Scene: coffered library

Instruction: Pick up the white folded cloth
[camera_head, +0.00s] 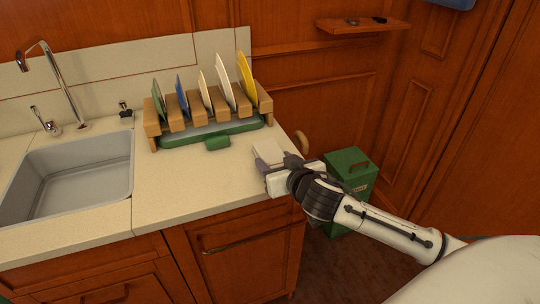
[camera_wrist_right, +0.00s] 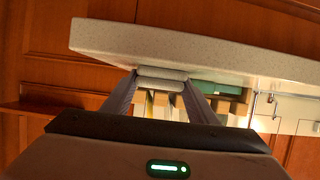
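The white folded cloth (camera_head: 269,150) lies on the countertop near its right end. My right gripper (camera_head: 264,163) is at the cloth, reaching in from the right at counter height. In the right wrist view the cloth (camera_wrist_right: 162,78) shows as stacked pale layers between the two grey fingertips (camera_wrist_right: 161,83). The fingers are apart, one on either side of the cloth. I cannot tell whether they touch it. The gripper hides part of the cloth in the head view. My left gripper is in neither view.
A wooden plate rack (camera_head: 208,107) with several coloured plates stands behind the cloth. A sink (camera_head: 68,178) is at the left. A green bin (camera_head: 348,170) stands right of the counter. The front countertop (camera_head: 190,195) is clear.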

